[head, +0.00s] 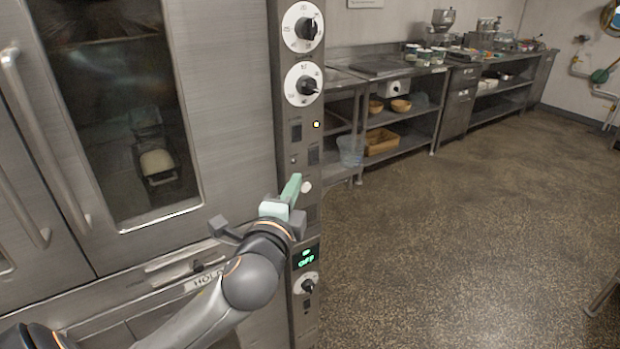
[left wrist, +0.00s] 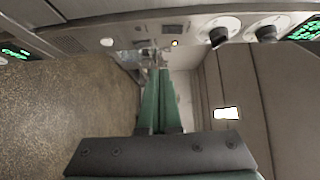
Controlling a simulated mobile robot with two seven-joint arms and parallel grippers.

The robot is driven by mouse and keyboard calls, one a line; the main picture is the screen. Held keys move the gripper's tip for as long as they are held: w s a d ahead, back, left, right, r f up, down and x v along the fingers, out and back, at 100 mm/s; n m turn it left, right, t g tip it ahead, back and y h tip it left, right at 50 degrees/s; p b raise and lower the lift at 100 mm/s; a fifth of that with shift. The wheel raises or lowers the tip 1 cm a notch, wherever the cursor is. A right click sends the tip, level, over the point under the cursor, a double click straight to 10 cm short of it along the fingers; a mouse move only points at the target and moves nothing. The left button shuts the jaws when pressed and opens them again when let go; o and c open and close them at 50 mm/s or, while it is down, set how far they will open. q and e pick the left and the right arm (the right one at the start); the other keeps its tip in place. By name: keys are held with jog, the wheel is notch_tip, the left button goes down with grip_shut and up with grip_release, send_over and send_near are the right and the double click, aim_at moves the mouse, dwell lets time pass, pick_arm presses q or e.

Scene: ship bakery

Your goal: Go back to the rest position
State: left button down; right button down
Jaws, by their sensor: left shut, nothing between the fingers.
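My left gripper (head: 291,190) is in front of the oven's control panel (head: 308,215) in the head view, close to a round white button (head: 306,187). Its green fingers are shut together with nothing between them. In the left wrist view the two fingers (left wrist: 160,85) lie side by side and point away along the panel. Whether the fingertips touch the panel cannot be told. My right gripper is in neither view.
The steel oven (head: 220,110) with a window and door handle (head: 45,140) fills the left. A lit display (head: 306,257) and several knobs are on its panel. Steel counters (head: 440,70) line the back wall.

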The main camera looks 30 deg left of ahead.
pick_arm(q)
jog(key=s+d+f+n+g+h, duration=0.2)
jog(key=d+f+h, duration=0.15)
jog(key=f, duration=0.85)
jog(key=s+d+f+n+g+h, duration=0.15)
jog(key=d+f, duration=0.25)
jog(key=f, duration=0.8)
jog(key=s+d+f+n+g+h, duration=0.2)
jog(key=s+d+f+n, duration=0.2)
jog(key=s+f, duration=0.3)
jog(key=s+d+f+n+g+h, duration=0.2)
jog(key=s+d+f+n, duration=0.2)
jog(key=s+f, duration=0.3)
notch_tip(320, 180, down, 3)
jog(key=shift+s+r, duration=0.15)
jog(key=shift+r, duration=0.05)
